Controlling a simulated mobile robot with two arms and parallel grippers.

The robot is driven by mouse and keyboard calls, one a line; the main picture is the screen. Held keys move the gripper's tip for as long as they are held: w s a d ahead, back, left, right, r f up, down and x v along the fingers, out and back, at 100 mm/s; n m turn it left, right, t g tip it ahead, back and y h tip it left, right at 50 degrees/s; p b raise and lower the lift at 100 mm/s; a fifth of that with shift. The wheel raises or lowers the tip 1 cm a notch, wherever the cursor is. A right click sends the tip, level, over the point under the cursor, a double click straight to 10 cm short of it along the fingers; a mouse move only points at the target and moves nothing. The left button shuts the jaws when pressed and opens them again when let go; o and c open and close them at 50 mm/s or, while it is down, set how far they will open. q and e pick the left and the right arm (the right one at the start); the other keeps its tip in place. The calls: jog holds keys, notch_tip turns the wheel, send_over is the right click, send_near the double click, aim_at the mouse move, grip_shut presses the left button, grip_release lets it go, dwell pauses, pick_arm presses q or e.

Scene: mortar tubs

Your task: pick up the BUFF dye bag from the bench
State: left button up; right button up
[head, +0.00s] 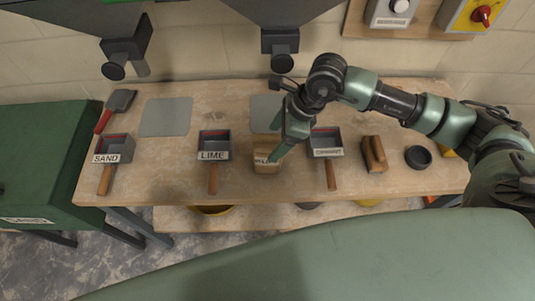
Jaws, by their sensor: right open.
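A small tan bag (267,168) with a white label stands on the wooden bench (240,187), between the LIME and CEMENT scoops. Its label is partly covered by my gripper, so I cannot read it fully. My right gripper (274,157) comes down from the upper right and is open. Its green fingers overlap the right side of the bag's top in the head view. I cannot tell whether they touch it. My left gripper is not in view.
Scoops labelled SAND (113,148), LIME (213,143) and CEMENT (325,142) lie on the bench. A brown wooden-handled tool (374,153) and a black round dish (418,157) are on the right. A red-handled trowel (115,108) is at the left. Hopper spouts (280,45) hang behind.

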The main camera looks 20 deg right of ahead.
jog(key=shift+f, duration=0.2)
jog(key=shift+w+a+f, duration=0.2)
jog(key=shift+f, duration=0.1)
jog(key=p+x, duration=0.3)
jog(key=x, duration=0.3)
jog(key=shift+w+a+f, duration=0.15)
jog(key=shift+a, duration=0.05)
jog(key=shift+w+a+f, duration=0.1)
jog(key=shift+f, duration=0.25)
grip_shut()
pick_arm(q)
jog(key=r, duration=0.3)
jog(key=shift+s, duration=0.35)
pick_arm(e)
jog(key=shift+w+r, duration=0.1)
